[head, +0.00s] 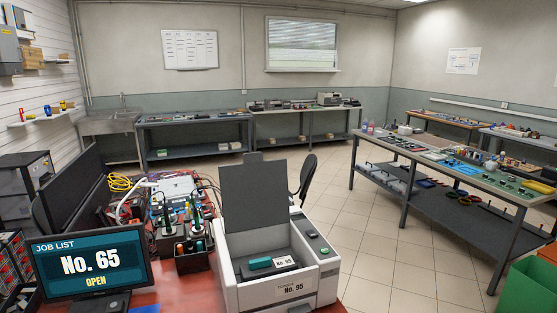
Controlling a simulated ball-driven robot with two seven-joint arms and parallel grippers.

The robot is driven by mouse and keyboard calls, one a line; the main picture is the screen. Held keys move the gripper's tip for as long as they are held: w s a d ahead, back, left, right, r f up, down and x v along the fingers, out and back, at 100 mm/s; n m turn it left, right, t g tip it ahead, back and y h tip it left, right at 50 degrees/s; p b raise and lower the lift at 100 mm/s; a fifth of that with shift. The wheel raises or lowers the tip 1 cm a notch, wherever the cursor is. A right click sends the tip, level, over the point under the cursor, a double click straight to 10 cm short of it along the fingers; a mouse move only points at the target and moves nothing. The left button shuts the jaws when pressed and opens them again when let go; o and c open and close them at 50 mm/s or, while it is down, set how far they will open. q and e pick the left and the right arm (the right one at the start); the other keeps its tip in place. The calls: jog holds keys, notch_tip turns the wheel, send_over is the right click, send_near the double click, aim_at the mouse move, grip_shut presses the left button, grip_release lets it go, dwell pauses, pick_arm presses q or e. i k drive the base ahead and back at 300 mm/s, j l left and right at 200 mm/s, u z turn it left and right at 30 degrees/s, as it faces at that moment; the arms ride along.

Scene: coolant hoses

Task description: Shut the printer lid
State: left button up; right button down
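The white printer (300,288) stands on the red bench in the front middle of the head view. Its dark grey lid (254,194) stands open, about upright, at the back left of the body. The printer's front plate also reads No. 95. Neither of my grippers is in view.
A chair (304,178) is behind the lid. A green bin (527,290) is at the right. Tiled floor lies clear between benches.

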aim_at(255, 193)
jog(key=l+z, duration=0.7)
jog(key=i+l+z, duration=0.15)
jog(key=l+z, duration=0.2)
jog(key=i+l+z, duration=0.25)
jog(key=i+l, duration=0.25)
jog(key=i+l+z, duration=0.25)
jog(key=i+l, duration=0.15)
jog(key=i, duration=0.15)
jog(key=i+u, duration=0.4)
jog(key=i+l+u, duration=0.25)
jog(key=i+u, duration=0.2)
jog(key=i+j+u, duration=0.2)
jog(key=i+u, duration=0.25)
jog(key=i+j+u, duration=0.1)
jog(key=i+u, duration=0.2)
jog(key=u, duration=0.2)
jog(key=i+l+u, duration=0.1)
jog(key=i+u, duration=0.35)
jog(key=i+l+u, duration=0.2)
jog(key=u, duration=0.3)
jog(key=i+l, duration=0.05)
jog(key=i, duration=0.05)
